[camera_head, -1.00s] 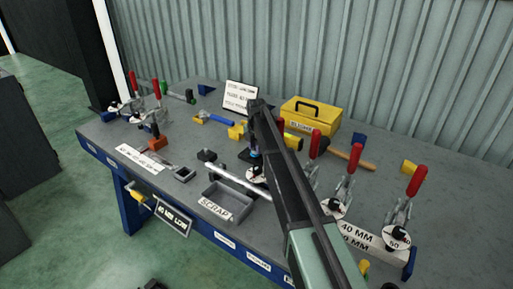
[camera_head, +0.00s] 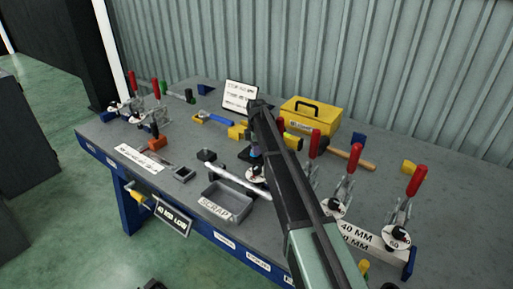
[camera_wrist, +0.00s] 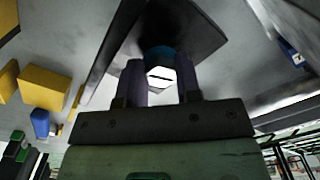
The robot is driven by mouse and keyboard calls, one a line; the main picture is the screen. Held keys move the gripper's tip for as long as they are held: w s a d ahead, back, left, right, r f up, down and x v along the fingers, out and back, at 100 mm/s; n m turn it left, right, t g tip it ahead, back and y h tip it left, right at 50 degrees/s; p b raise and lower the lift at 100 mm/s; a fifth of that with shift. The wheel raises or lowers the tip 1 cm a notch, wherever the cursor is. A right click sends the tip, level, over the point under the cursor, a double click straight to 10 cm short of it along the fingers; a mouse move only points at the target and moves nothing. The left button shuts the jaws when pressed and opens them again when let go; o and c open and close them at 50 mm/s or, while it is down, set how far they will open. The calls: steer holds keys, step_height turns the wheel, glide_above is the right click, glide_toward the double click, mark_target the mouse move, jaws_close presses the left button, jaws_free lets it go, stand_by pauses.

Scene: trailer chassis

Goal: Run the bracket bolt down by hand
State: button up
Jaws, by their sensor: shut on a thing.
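In the wrist view my gripper (camera_wrist: 161,82) has its two purple-grey fingers shut on the bolt (camera_wrist: 160,76). The bolt shows as a bright, six-sided face with a dark line across it and a blue part behind it. A dark plate, which looks like the bracket (camera_wrist: 195,35), lies just beyond the fingertips. In the head view my arm hides most of the gripper and bolt. I cannot tell how far the bolt sits in the bracket.
A grey scrap tray (camera_head: 225,200) and a silver bar (camera_head: 240,180) lie left of my arm. Red-handled toggle clamps (camera_head: 345,185) stand close on its right. A yellow toolbox (camera_head: 311,113) and a wooden-handled tool (camera_head: 350,157) are behind.

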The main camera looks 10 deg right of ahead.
steer(key=m, duration=0.6)
steer(key=shift+s, duration=0.1)
stand_by(0.4)
steer(key=o, duration=0.9)
steer(key=shift+s, duration=0.1)
steer(key=shift+r, duration=0.1)
step_height(320, 180, up, 11)
steer(key=p, duration=1)
steer(key=shift+p, duration=0.4)
